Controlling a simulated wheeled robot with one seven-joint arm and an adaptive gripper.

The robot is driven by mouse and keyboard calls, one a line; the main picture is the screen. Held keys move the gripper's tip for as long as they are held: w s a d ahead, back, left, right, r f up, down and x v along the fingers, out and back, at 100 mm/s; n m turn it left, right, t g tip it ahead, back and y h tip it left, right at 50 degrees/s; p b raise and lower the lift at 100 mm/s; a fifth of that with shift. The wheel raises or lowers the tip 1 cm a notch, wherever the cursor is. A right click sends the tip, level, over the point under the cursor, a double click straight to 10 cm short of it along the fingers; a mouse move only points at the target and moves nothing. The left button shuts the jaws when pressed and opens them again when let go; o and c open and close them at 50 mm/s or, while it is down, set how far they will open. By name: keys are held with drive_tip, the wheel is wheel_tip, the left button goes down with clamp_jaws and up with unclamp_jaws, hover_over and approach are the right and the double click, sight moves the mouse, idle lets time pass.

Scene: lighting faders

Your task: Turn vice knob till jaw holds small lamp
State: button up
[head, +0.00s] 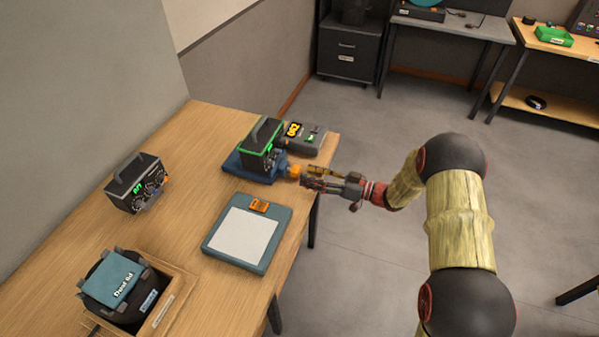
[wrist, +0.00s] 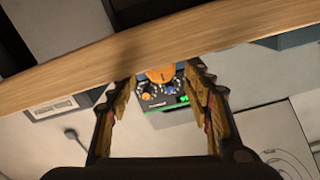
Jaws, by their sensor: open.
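A dark box with a grey handle and green-lit panel (head: 262,143) stands upright on the blue vice (head: 236,163) near the table's far right corner. It appears to be the small lamp; I cannot tell whether the jaw touches it. The vice's orange knob (head: 293,171) faces my gripper (head: 308,178). In the wrist view, the knob (wrist: 160,75) lies between the fingertips of my open gripper (wrist: 162,84), with the lamp's green-lit panel (wrist: 165,101) behind. Both fingers appear clear of the knob, though contact is hard to judge.
A teal tray with a white pad and small orange item (head: 243,236) lies in front. A similar handled box (head: 137,183) and a wooden crate (head: 172,300) are left.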

sight(300, 172)
drive_tip(key=shift+b+x, duration=0.4)
drive_tip(key=shift+x, duration=2.15)
drive_tip(key=c, duration=0.3)
drive_tip(key=c, duration=0.8)
drive_tip(key=shift+c, duration=0.3)
drive_tip(key=shift+m+b, duration=0.6)
drive_tip(key=shift+m, duration=1)
drive_tip(key=o, duration=1.2)
drive_tip(key=shift+c, duration=0.2)
